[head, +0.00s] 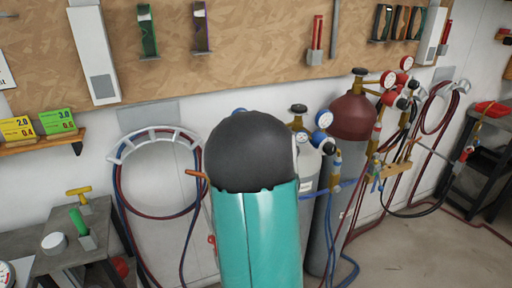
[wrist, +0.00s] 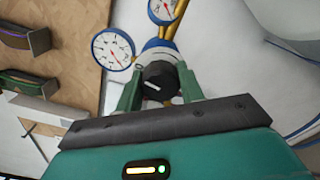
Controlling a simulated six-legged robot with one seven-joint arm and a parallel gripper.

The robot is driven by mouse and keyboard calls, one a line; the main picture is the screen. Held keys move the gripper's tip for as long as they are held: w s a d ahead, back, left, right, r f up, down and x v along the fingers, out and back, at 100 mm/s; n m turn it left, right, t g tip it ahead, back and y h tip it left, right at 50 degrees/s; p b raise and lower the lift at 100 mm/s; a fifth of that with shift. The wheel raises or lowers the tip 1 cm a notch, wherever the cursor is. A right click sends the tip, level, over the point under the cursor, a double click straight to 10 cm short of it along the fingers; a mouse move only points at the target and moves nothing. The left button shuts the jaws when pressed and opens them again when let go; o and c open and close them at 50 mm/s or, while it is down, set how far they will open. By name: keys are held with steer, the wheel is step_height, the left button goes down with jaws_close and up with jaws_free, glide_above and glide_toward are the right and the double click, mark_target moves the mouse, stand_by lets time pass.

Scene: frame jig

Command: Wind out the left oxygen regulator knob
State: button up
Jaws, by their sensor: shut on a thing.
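In the wrist view, a black knob (wrist: 155,76) with a white pointer line sits at the front of a regulator (wrist: 162,48) with a blue rim around its body. Two round, white-faced, blue-rimmed gauges are attached to it, one on the left (wrist: 112,49) and one above (wrist: 165,8). My gripper (wrist: 158,88) has its green fingers on both sides of the knob and is shut on it. In the head view my teal and black arm hides the gripper and this knob. Only a small blue bit (head: 239,112) shows above the arm.
Right of my arm stand a grey cylinder (head: 306,160) with blue gauges (head: 324,119) and a dark red-topped cylinder (head: 352,117) with red gauges. A hose rack (head: 157,137) hangs to the left. Bare floor (head: 400,250) lies at lower right.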

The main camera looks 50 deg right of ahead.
steer(key=o, duration=1)
steer(key=shift+s+a, duration=0.1)
steer(key=v, duration=1.3)
steer(key=shift+s+a+f, duration=0.1)
steer(key=shift+s, duration=0.15)
